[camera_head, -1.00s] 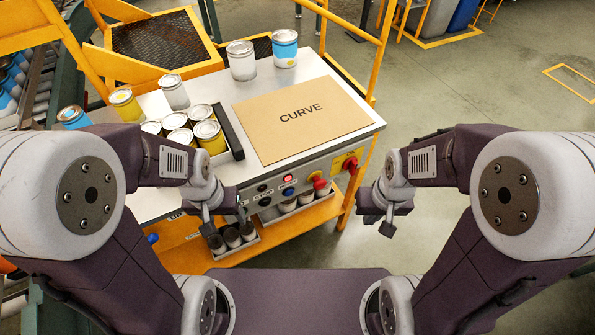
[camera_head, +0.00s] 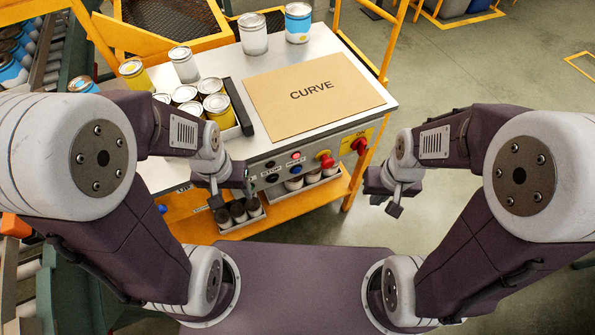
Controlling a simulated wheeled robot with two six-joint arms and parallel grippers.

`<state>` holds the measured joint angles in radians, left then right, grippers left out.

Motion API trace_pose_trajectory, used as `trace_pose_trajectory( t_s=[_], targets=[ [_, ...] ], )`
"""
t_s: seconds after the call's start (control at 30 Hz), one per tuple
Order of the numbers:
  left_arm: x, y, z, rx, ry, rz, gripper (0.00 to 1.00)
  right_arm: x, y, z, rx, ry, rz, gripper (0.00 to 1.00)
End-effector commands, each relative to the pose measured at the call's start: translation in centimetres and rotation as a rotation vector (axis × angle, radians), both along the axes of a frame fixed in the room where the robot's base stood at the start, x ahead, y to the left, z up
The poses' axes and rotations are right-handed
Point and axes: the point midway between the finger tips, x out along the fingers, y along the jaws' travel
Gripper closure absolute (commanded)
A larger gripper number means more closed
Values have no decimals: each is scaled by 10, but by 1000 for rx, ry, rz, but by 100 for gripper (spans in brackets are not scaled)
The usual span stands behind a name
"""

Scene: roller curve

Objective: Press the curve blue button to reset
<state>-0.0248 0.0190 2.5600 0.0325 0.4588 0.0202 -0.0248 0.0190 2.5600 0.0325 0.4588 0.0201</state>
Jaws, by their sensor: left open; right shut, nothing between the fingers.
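The blue button (camera_head: 296,168) sits on the front control panel (camera_head: 322,148) of the cart, just below a red button (camera_head: 296,156). A sign reading "CURVE" (camera_head: 312,92) lies on the cart top above the panel. My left gripper (camera_head: 232,194) is open in front of the panel's left end, left of the blue button and apart from it in the picture. It hides part of the panel's left end. My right gripper (camera_head: 384,194) is shut and empty, to the right of the cart's front corner, over the floor.
Black buttons (camera_head: 271,171), a red and yellow switch (camera_head: 325,158) and a red knob (camera_head: 359,145) share the panel. Paint cans (camera_head: 186,96) stand on the cart top.

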Motion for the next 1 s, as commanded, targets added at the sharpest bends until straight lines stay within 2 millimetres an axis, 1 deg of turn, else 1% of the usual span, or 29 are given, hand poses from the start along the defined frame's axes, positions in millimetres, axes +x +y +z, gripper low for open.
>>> trace_pose_trajectory(
  t_s=[0.03,0.07,0.1,0.2,1.0],
  targets=[
    [0,0,0,0,0,0,56,0,0,0,0,0,0,100],
    [0,0,0,0,0,0,65,0,0,0,0,0,0,100],
    [0,0,0,0,0,0,76,0,0,0,0,0,0,100],
    [0,0,0,0,0,0,100,0,0,0,0,0,0,100],
    [0,0,0,0,0,0,100,0,0,0,0,0,0,100]
  ],
)
